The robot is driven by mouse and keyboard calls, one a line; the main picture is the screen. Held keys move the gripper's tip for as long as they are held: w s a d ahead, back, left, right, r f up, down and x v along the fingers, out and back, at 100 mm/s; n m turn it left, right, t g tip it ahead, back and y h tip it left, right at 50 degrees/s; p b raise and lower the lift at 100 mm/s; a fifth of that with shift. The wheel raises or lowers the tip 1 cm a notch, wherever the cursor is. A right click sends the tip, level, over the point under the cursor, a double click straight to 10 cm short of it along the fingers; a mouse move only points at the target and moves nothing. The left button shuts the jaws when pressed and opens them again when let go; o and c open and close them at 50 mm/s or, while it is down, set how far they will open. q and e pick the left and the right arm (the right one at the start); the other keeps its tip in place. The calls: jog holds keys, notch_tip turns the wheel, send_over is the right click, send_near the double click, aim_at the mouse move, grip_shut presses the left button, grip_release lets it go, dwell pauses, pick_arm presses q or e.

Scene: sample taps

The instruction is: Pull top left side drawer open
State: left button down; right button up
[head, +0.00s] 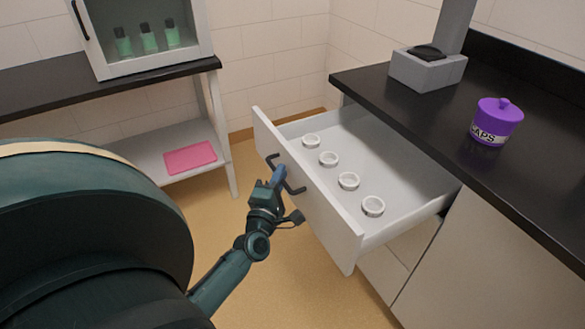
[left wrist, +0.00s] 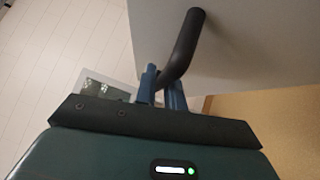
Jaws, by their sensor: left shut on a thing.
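The white drawer (head: 305,190) under the black counter stands pulled well out, with its inside in view. Several small white rings or cups lie in a row on its floor. Its black bar handle (head: 294,186) is on the front panel. My left gripper (head: 279,174) is at the handle, its blue fingers shut on it. In the left wrist view the dark handle (left wrist: 185,45) passes between the blue fingers (left wrist: 162,88) of the gripper, and the pale drawer front lies behind. My right gripper is not in view.
A purple jar (head: 496,122) and a grey device (head: 428,70) stand on the black counter (head: 540,150). At the left, a cabinet with green bottles (head: 148,38) stands on a dark-topped table; a pink mat (head: 190,157) lies on its lower shelf. Floor between is clear.

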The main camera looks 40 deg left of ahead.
pick_arm(q)
jog(key=shift+s+a, duration=0.2)
jog(key=shift+s, duration=0.35)
jog(key=c, duration=1.5)
grip_release()
jog(key=b+v, duration=0.1)
jog(key=v, duration=1.2)
